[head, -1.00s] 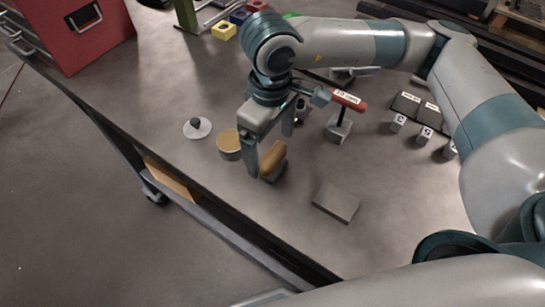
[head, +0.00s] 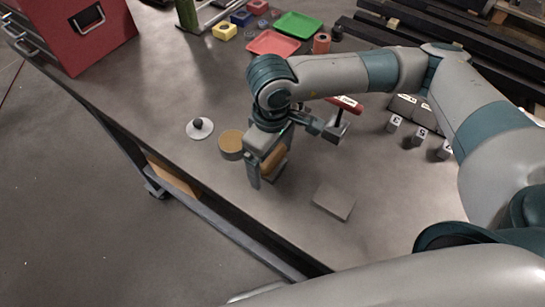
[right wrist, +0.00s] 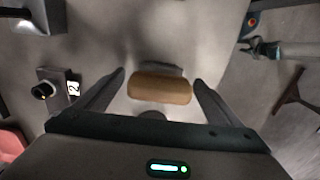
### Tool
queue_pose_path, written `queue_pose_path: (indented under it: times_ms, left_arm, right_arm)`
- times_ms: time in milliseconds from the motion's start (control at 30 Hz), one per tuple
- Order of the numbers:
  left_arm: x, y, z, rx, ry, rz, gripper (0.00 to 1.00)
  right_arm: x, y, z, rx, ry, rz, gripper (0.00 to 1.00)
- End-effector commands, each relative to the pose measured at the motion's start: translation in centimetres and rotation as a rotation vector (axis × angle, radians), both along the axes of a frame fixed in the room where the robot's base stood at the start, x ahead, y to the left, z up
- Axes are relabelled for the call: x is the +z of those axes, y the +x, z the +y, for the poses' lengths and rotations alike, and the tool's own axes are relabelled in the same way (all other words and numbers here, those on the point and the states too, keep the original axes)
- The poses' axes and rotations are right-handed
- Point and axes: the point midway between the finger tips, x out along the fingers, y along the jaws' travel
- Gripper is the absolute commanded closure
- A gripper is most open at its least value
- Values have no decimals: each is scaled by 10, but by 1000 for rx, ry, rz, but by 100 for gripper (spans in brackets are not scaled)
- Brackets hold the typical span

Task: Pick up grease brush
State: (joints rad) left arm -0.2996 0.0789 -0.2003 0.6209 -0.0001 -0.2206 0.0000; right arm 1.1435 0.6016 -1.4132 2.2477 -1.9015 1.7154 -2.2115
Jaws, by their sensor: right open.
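The grease brush, as far as I can tell, is the piece with a rounded tan-brown wooden grip (right wrist: 160,88) in the right wrist view. A dark part shows along its far edge. In the head view the brush (head: 275,163) is partly hidden by my right gripper (head: 268,170). My right gripper is open and points down, with one finger on each side of the wooden grip in the wrist view (right wrist: 160,80). Gaps show between the grip and both fingers there. My left gripper is not in view.
A round tin with a tan top (head: 230,143) stands close left of the gripper. A white disc with a dark knob (head: 199,127) lies further left. A flat grey block (head: 333,200) is to the right. A red-handled tool (head: 345,104) stands behind the gripper.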

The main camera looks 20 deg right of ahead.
Motion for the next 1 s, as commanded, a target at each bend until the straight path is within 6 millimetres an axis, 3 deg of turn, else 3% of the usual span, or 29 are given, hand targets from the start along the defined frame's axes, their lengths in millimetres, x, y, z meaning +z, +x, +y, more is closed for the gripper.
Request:
queue_pose_path:
  times_ms: [200, 667, 867, 1000]
  left_arm:
    - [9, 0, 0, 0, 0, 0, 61]
    - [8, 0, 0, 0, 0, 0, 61]
    - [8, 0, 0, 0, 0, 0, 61]
    - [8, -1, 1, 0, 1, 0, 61]
  right_arm:
    - [-17, 0, 0, -1, 0, 1, 12]
    - [-18, 0, 0, -1, 0, 0, 12]
    - [-18, 0, 0, -1, 0, 0, 55]
    - [-18, 0, 0, -1, 1, -1, 58]
